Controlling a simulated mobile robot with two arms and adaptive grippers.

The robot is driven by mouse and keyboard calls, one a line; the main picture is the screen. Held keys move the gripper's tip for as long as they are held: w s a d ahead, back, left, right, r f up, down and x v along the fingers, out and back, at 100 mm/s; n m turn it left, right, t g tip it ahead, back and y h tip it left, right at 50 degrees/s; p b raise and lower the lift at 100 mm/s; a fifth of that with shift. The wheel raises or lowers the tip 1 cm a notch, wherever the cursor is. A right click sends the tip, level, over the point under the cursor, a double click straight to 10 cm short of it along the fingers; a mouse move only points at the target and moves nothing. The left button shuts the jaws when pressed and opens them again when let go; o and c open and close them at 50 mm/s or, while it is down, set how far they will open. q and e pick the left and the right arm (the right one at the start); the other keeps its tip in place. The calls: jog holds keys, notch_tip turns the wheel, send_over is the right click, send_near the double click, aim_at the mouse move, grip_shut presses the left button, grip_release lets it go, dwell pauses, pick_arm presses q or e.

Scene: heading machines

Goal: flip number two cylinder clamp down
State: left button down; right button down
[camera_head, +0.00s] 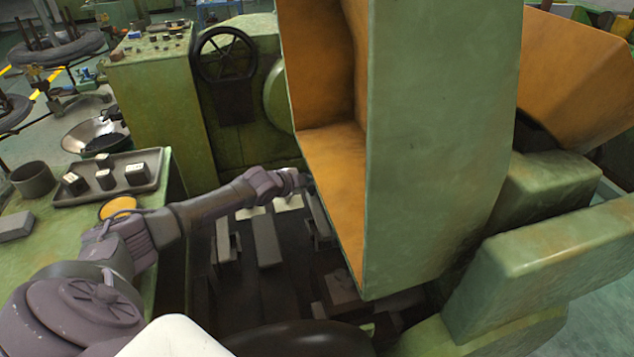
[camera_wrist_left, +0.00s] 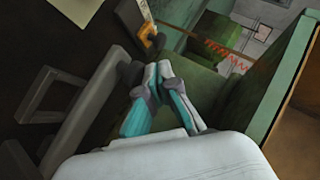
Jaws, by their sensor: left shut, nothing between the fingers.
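My left arm reaches in from the left in the head view, and its gripper (camera_head: 296,180) is beside the open green cover's edge, partly hidden. In the left wrist view the left gripper (camera_wrist_left: 158,72) is shut and empty, its fingertips close together near a dark rounded knob at the end of a grey bar (camera_wrist_left: 85,120). Grey clamp-like parts (camera_head: 266,242) lie in the dark machine bed below the arm. I cannot tell which clamp is number two. A small orange-yellow part (camera_wrist_left: 150,38) is just beyond the fingertips. My right gripper is not in view.
The large green cover (camera_head: 440,130) with orange inside stands open to the right of the arm. At left, a green table (camera_head: 60,240) bears a tray (camera_head: 75,195) of small blocks. A green cabinet with a black handwheel (camera_head: 224,55) stands behind.

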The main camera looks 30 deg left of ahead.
pick_arm(q)
jog(key=shift+f, duration=0.15)
dwell(0.4)
jog(key=shift+s, duration=0.15)
jog(key=v, duration=1.1)
jog(key=shift+s+r, duration=0.25)
jog(key=shift+s, duration=0.05)
